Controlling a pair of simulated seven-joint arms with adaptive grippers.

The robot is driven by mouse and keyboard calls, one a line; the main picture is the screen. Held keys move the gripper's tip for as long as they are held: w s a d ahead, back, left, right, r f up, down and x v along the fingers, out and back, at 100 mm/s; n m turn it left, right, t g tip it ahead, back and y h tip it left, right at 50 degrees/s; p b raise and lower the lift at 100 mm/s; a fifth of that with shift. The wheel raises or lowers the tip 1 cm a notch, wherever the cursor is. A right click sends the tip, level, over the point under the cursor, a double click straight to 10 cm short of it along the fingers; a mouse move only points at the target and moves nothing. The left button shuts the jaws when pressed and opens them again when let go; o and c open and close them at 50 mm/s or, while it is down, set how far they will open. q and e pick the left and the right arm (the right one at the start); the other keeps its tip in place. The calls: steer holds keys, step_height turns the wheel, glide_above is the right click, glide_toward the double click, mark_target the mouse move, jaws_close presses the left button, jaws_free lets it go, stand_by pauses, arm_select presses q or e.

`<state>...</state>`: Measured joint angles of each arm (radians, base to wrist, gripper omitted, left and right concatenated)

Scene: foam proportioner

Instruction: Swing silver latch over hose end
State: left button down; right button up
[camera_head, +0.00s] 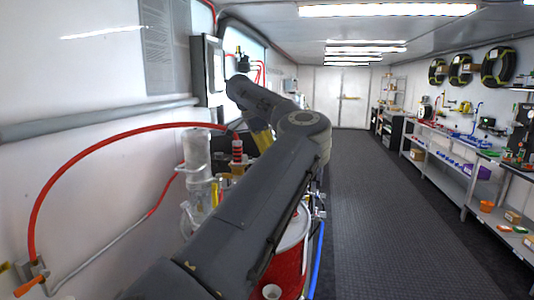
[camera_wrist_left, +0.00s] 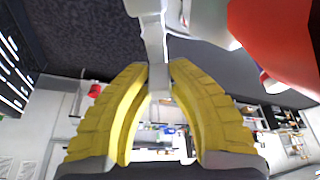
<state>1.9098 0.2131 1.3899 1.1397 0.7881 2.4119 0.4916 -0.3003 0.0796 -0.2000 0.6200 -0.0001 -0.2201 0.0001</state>
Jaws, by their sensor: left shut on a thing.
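In the left wrist view, a silver-grey bar (camera_wrist_left: 155,42), which looks like the silver latch, runs down from the top edge to between the yellow fingertips of my left gripper (camera_wrist_left: 158,75). The fingers are closed in on its lower end. In the head view, the yellow part of my left gripper (camera_head: 262,140) shows behind my arm, pointing down. The latch is hidden there. I cannot make out the hose end for certain. A white part and a large red part (camera_wrist_left: 285,35) fill the upper right of the wrist view. My right gripper is not in view.
A red hose (camera_head: 110,138) arcs along the left wall to the equipment. A clear cylinder (camera_head: 197,150) stands left of my arm. A red drum (camera_head: 285,268) is partly covered by my arm. A shelf bench (camera_head: 450,165) lines the right wall. The aisle floor (camera_head: 370,200) is clear.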

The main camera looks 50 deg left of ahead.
arm_select(q)
steer(key=shift+s+d+m+g+h, duration=0.25)
steer(key=shift+d+m+h, duration=0.1)
steer(key=shift+m, duration=0.65)
steer(key=shift+s+d+m+g+h, duration=0.2)
steer(key=shift+s+d+m+h, duration=0.1)
steer(key=shift+m, duration=0.7)
steer(key=shift+s+d+m+g+h, duration=0.25)
steer(key=shift+d+m+h, duration=0.1)
steer(key=shift+m, duration=0.65)
steer(key=c, duration=1.3)
jaws_free()
steer(key=shift+o, duration=0.3)
steer(key=v, duration=1.2)
